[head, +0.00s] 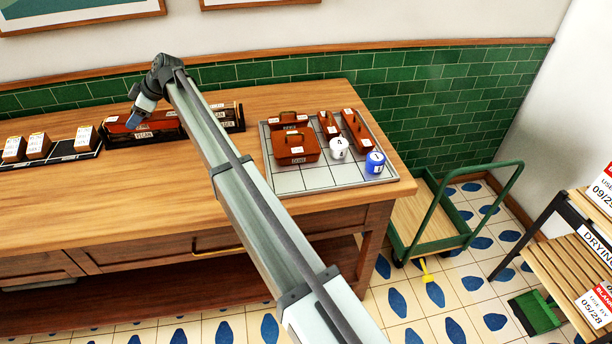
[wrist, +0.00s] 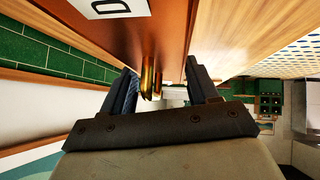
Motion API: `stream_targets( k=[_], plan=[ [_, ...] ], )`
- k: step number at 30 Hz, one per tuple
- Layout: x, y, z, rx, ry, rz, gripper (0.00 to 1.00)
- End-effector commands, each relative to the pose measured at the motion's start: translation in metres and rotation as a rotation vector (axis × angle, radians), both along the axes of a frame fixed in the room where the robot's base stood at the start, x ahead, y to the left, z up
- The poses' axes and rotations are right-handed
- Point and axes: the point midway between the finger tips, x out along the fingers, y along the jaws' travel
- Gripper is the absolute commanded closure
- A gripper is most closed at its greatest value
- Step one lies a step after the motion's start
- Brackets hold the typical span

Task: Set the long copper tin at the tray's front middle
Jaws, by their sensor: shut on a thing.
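The long copper tin (wrist: 165,30) fills the upper part of the wrist view, with a white label marked D on it. My gripper (wrist: 158,88) is shut on its brass-coloured handle. In the head view my gripper (head: 137,118) is over the labelled rack at the table's left, and the tin (head: 116,126) shows partly behind it. I cannot tell whether the tin is clear of the rack. The grey gridded tray (head: 312,180) lies at the table's right. Its front left and front middle cells are bare.
On the tray are a wide copper tin (head: 297,150), smaller copper tins behind and beside it, a white pot (head: 339,147) and a blue pot (head: 375,162) at front right. Bare wood lies before the tray.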

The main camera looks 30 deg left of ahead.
Motion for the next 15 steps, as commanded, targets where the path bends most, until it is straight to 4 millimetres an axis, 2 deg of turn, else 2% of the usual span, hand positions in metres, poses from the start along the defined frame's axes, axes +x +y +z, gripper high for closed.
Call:
stream_targets(
  k=[1, 3, 8, 15],
  plan=[
    [0.025, -0.008, 0.003, 0.001, 0.0, -0.025, 0.94],
    [0.053, -0.019, 0.005, 0.002, 0.0, -0.054, 0.94],
    [0.116, -0.05, 0.011, 0.001, 0.0, -0.119, 0.94],
    [0.199, -0.113, 0.017, 0.001, 0.001, -0.217, 0.94]
  ],
)
